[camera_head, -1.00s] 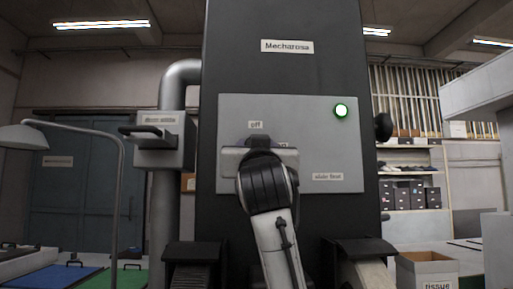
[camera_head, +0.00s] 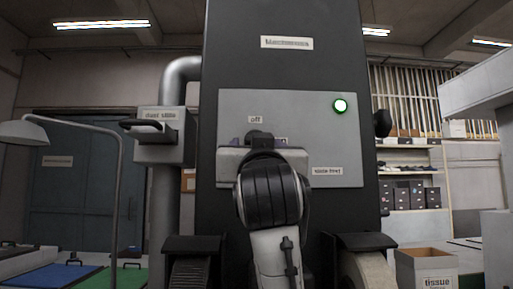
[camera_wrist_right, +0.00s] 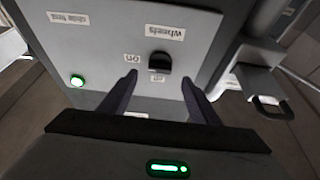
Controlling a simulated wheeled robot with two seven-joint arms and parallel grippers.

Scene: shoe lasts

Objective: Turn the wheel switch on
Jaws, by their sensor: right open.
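The wheel switch is a black knob (camera_wrist_right: 158,63) on the grey panel (camera_wrist_right: 110,30), beside a "Wheels" label (camera_wrist_right: 165,32). An "on" label (camera_wrist_right: 131,58) is left of it and an "off" label (camera_wrist_right: 157,78) below it in the right wrist view. I cannot tell which way the knob points. My right gripper (camera_wrist_right: 160,77) is open; its two dark fingers point at the panel on either side of the knob, apparently not gripping it. In the head view my right gripper (camera_head: 263,160) hides most of the knob and part of the panel. My left gripper is not in view.
A lit green light (camera_head: 340,106) and a slide label (camera_head: 327,171) are on the panel's right. A grey box with a dark handle (camera_head: 160,135) stands out at left. A black side knob (camera_head: 382,124) is at right. A tissue box (camera_head: 427,268) stands low right.

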